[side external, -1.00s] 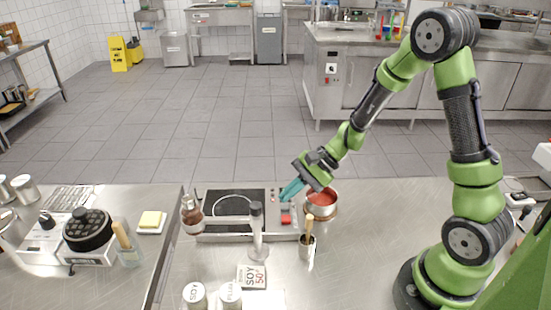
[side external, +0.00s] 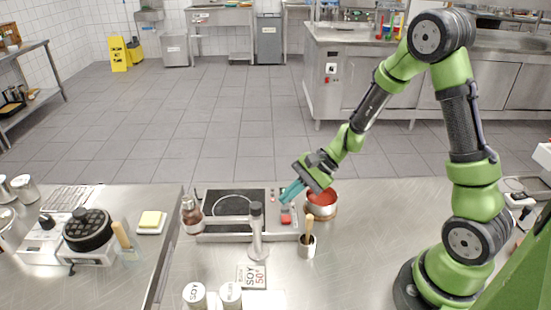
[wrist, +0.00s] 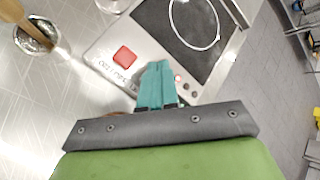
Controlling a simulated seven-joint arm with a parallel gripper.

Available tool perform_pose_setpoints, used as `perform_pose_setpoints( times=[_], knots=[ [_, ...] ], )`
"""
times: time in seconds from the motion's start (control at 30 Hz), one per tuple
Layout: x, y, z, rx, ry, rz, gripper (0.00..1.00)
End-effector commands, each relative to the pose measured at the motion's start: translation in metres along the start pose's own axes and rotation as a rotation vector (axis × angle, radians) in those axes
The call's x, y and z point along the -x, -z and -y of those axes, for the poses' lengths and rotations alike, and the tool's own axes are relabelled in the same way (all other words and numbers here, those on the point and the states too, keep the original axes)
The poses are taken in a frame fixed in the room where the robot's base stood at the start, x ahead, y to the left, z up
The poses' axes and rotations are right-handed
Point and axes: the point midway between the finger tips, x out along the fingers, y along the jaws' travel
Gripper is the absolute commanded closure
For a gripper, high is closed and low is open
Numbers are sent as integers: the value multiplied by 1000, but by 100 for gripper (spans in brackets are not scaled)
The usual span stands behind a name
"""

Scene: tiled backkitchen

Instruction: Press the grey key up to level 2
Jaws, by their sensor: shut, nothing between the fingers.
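The cooking hob has a black glass plate with a white ring (side external: 234,204) and a pale control strip on its right. A square red key (side external: 286,218) sits on that strip, and it also shows in the wrist view (wrist: 124,56), left of my fingertips. Small printed marks (wrist: 118,77) run beside it. My gripper (side external: 283,199) is shut and empty, its teal fingers pointing down at the strip just behind the red key. In the wrist view the fingertips (wrist: 160,66) lie over the strip, near the glass edge. I cannot make out the grey key; the fingers may hide it.
A pot of red sauce (side external: 321,199) stands close to the right of my fingers. A small cup with a wooden handle (side external: 307,243) stands in front. The counter on the right is mostly clear.

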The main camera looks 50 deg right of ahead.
Motion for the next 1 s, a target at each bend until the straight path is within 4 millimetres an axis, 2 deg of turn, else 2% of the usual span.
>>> perform_pose_setpoints(
  times=[1.0],
  knots=[
    [-6, 5, -5, 1, 0, 0, 100]
  ],
)
